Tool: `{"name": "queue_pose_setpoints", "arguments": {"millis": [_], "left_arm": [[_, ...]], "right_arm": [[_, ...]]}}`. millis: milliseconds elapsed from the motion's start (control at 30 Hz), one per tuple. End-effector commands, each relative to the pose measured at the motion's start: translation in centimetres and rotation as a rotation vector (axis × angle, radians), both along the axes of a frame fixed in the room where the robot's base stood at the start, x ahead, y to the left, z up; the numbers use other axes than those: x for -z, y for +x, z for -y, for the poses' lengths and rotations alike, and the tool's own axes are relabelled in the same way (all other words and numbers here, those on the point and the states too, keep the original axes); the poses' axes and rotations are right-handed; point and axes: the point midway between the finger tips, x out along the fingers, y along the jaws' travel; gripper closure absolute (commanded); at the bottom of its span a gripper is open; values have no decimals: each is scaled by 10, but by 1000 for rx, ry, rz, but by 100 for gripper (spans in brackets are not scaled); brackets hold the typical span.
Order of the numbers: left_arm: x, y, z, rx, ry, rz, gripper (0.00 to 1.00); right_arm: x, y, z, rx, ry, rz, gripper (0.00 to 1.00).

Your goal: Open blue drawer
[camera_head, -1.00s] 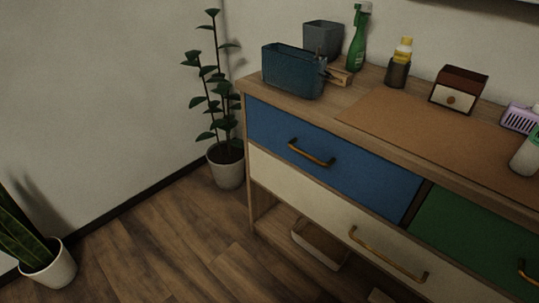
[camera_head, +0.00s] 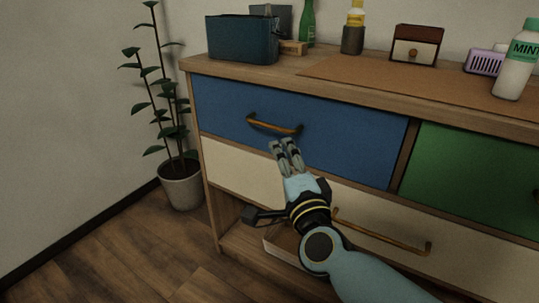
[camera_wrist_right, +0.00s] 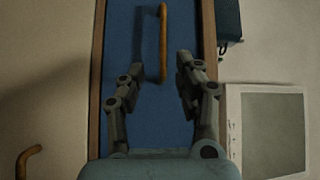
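The blue drawer (camera_head: 300,128) is shut in the upper left of the cabinet. Its front also fills the middle of the right wrist view (camera_wrist_right: 147,105). Its bronze handle (camera_head: 274,125) is a horizontal bar, and it appears upright in the right wrist view (camera_wrist_right: 163,45). My right gripper (camera_head: 285,146) is just below the handle in the head view, in front of the drawer. In the right wrist view its two fingers (camera_wrist_right: 157,65) are apart, with the lower part of the handle between them and nothing gripped. My left gripper is not in view.
The cream drawer (camera_head: 232,172) lies below, with its own handle (camera_head: 380,232). The green drawer (camera_head: 465,180) is to the right. A dark blue bin (camera_head: 240,40), a brown box (camera_head: 415,45) and a white bottle (camera_head: 515,65) stand on the cabinet top. A potted plant (camera_head: 181,188) stands left.

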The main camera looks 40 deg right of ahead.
Motion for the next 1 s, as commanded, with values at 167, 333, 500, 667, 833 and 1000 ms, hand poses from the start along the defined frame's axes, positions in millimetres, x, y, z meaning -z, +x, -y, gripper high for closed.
{"name": "queue_pose_setpoints", "arguments": {"millis": [167,333,500,667,833,1000], "left_arm": [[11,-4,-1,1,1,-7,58],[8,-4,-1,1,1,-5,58],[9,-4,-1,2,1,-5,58],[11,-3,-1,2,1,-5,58],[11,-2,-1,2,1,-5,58],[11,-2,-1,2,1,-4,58]], "right_arm": [[-2,6,3,9,23,34,66],[-10,29,12,8,21,38,66],[-13,61,25,7,19,35,66],[-15,86,35,7,19,33,66],[-17,99,40,7,20,32,66],[-17,102,41,7,20,30,66]]}}
